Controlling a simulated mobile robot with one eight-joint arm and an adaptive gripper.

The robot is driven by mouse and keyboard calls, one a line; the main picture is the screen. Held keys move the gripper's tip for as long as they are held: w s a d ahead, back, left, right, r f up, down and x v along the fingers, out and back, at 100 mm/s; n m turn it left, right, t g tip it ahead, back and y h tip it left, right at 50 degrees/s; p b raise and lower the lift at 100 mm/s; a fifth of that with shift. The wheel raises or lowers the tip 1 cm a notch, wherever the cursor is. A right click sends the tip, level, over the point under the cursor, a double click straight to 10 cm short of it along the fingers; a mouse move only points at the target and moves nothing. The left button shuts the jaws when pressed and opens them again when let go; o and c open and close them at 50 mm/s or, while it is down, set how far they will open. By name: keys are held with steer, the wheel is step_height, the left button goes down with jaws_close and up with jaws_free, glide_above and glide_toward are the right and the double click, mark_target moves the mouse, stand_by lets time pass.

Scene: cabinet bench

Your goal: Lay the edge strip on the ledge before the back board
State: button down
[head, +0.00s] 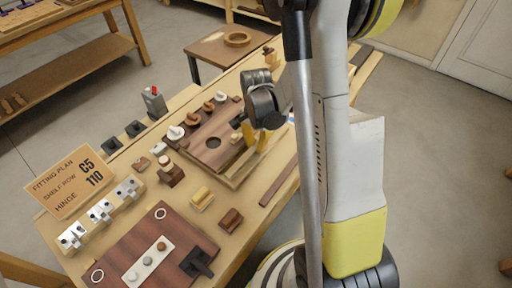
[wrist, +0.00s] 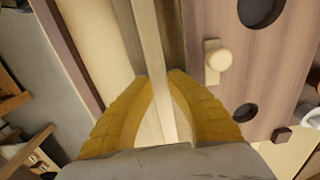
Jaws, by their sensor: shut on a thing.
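My gripper (head: 254,146) is low over the bench, beside the near edge of a dark board with round holes (head: 205,155). In the wrist view its two yellow fingers (wrist: 159,78) are closed on a long pale wooden strip (wrist: 149,38), which runs away from the camera between them. The board (wrist: 285,60) lies to the right of the strip in that view, with a narrow brownish band (wrist: 174,28) between. I cannot tell whether the strip touches the ledge. My fingers hide part of it.
A dark strip (head: 279,184) lies on the bench near its front edge. A pale knob (wrist: 218,59) stands on the board. A yellow block (head: 201,198), a brown block (head: 231,220) and a hinge panel (head: 150,245) occupy the near bench. A sign (head: 70,182) stands left.

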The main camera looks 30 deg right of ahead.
steer(key=shift+r, duration=0.1)
steer(key=c, duration=1.8)
jaws_free()
steer(key=shift+f, duration=0.2)
steer(key=o, duration=0.4)
steer(key=shift+c, duration=0.2)
steer(key=shift+r, duration=0.1)
